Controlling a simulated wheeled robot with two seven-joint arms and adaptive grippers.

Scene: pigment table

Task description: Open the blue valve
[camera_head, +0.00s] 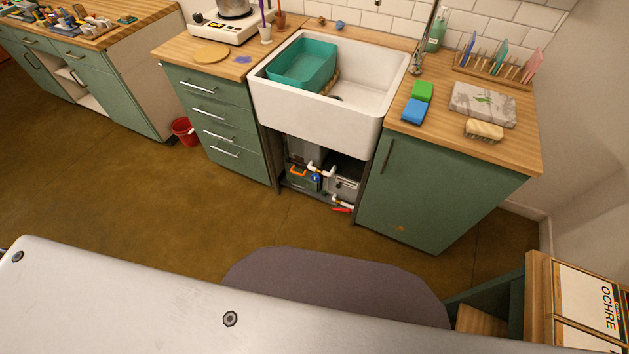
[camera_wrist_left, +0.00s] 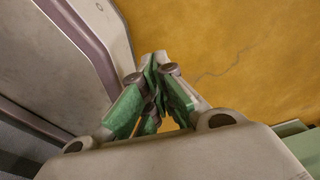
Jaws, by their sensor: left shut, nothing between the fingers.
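Under the white sink, an open cabinet bay holds white pipes. A small blue valve (camera_head: 316,177) sits among them; it is too small to tell its handle's position. An orange handle (camera_head: 298,171) is to its left and a red handle (camera_head: 342,210) is lower and to its right. My left gripper (camera_wrist_left: 154,60) has green fingers, closed together and empty, over the brown floor in the left wrist view. The valve does not show in that view. Neither gripper shows in the head view.
The white sink (camera_head: 370,128) overhangs the bay, with green drawers (camera_head: 215,128) on the left and a green cabinet door (camera_head: 430,195) on the right. A red bucket (camera_head: 184,131) stands farther left. The floor (camera_head: 150,200) before the bay is clear.

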